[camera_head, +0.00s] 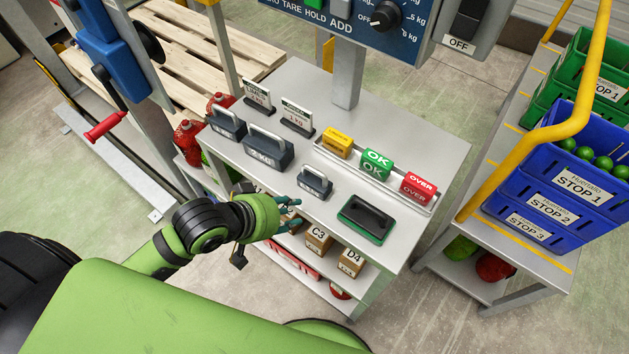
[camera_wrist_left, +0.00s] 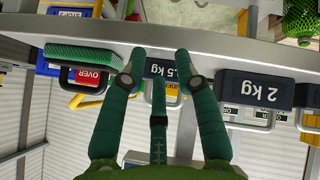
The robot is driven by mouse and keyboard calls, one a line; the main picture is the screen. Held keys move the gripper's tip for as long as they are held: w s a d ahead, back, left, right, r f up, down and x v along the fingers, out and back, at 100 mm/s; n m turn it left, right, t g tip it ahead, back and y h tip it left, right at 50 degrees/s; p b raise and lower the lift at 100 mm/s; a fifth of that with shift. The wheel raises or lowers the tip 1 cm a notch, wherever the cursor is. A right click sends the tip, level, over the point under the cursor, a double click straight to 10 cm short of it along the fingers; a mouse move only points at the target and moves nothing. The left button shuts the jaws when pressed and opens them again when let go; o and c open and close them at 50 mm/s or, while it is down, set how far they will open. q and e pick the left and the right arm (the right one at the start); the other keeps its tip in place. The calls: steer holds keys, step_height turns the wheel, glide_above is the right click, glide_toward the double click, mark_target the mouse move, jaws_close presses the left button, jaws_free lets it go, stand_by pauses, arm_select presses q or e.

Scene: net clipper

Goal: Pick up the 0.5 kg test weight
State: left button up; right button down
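The 0.5 kg test weight (camera_head: 314,184), a small dark grey block with a handle, stands on the grey bench top near its front edge. My left gripper (camera_head: 289,214) is at that front edge, just left of and nearer than the weight, apart from it. In the left wrist view, which is upside down, the weight (camera_wrist_left: 166,71) shows beyond and between the spread fingers of my left gripper (camera_wrist_left: 160,62). Its label reads ".5 kg", partly covered by a finger. The gripper is open and empty. My right gripper is not in view.
A larger 2 kg weight (camera_head: 268,149) and another weight (camera_head: 227,124) stand left of the small one. A green-rimmed black pad (camera_head: 367,219) lies to its right. Behind is a tray with yellow, green OK (camera_head: 377,161) and red OVER blocks. Boxes (camera_head: 318,240) sit on the shelf below.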

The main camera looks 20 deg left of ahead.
mark_target(314, 170)
arm_select(q)
steer(key=w+a+r+n+h, duration=0.2)
steer(key=w+r+n+h, duration=0.25)
steer(key=r+n, duration=0.35)
steer(key=shift+n+t, duration=0.3)
steer(key=shift+n, duration=0.5)
steer(key=x, duration=0.3)
steer(key=p+x, duration=0.1)
steer(key=x, duration=0.2)
steer(key=shift+w+a+f+p, duration=0.1)
steer(key=shift+w+f+p, duration=0.1)
steer(key=shift+f+p, duration=0.15)
steer(key=shift+w+d+f, duration=0.2)
steer(key=shift+d+f, duration=0.05)
steer(key=shift+s, duration=0.1)
jaws_close()
steer(key=shift+r, duration=0.1)
